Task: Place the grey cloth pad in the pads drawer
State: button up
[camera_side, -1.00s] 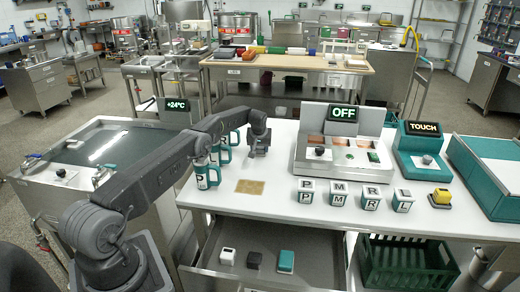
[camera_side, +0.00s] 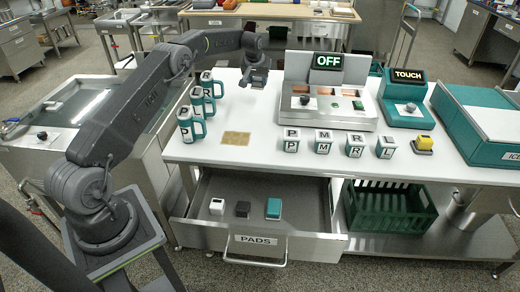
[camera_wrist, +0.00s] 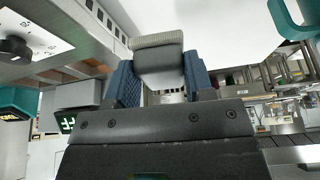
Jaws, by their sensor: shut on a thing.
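My gripper (camera_side: 256,82) is above the white table, left of the mill. In the wrist view its two blue fingers are shut on a grey pad (camera_wrist: 158,58), which has a lighter ribbed edge. The pad is too small to make out clearly in the side view. The pads drawer (camera_side: 297,243), labelled PADS, is open below the table's front edge. It holds a white pad (camera_side: 217,206), a dark pad (camera_side: 243,209) and a teal pad (camera_side: 274,208) in a row. My gripper is above and behind the drawer, apart from it.
The mill (camera_side: 330,98) reads OFF. Teal-handled mugs (camera_side: 191,125) stand left of a tan mat (camera_side: 236,138). Lettered white canisters (camera_side: 323,143) and a yellow-topped block (camera_side: 424,143) line the front. A green crate (camera_side: 390,212) sits below. The drawer's rear floor is clear.

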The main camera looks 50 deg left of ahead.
jog(key=s+d+m, duration=0.1)
jog(key=d+m, duration=0.1)
jog(key=d, duration=0.7)
jog(key=s+d+m+t+h, duration=0.1)
jog(key=s+d+m+h, duration=0.35)
jog(key=s+d, duration=1.45)
jog(key=w+a+n+y, duration=0.3)
jog(key=w+a, duration=1.2)
jog(key=w, duration=0.2)
jog(key=w+a+n+g+y, duration=0.1)
jog(key=a+n, duration=0.5)
jog(key=a, duration=1.4)
jog(key=shift+w+f+g+y, duration=0.2)
jog(key=shift+f+g+y, duration=0.25)
jog(key=shift+y, duration=0.1)
